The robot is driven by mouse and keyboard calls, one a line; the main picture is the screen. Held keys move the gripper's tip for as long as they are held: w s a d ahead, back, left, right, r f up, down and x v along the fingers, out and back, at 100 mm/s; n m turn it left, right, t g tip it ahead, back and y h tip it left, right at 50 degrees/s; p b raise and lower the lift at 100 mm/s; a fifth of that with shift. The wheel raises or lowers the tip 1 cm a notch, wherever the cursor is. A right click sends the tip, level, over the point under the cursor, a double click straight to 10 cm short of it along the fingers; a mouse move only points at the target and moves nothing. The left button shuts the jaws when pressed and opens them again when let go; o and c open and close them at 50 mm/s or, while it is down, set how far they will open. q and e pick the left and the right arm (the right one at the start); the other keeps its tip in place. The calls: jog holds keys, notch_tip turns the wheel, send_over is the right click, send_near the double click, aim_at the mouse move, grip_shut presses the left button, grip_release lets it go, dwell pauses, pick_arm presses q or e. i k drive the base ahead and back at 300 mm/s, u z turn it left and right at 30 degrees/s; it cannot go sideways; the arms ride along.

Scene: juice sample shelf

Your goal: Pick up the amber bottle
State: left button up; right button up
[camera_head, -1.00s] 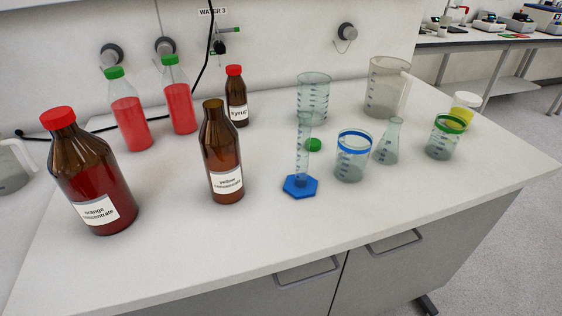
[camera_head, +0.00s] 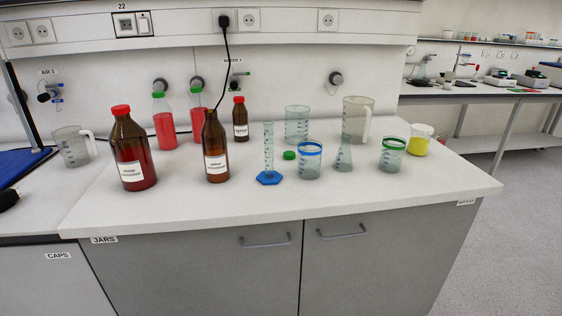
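Three amber bottles stand upright on the white bench. The large amber bottle with a red cap (camera_head: 131,145) is at the left, its white label turned to the front. An uncapped amber bottle (camera_head: 215,145) stands right of it, also labelled. A small amber bottle with a red cap (camera_head: 240,121) stands farther back. The frames do not single out one of the three as the amber bottle. Neither of my grippers shows in the head view.
Two red-filled bottles with green caps (camera_head: 164,122) stand behind. A jug (camera_head: 72,146) is at far left. The bench's front strip is clear.

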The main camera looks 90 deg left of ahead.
aim_at(213, 135)
jog(key=z, duration=0.1)
jog(key=i, duration=1.7)
jog(key=u, duration=2.55)
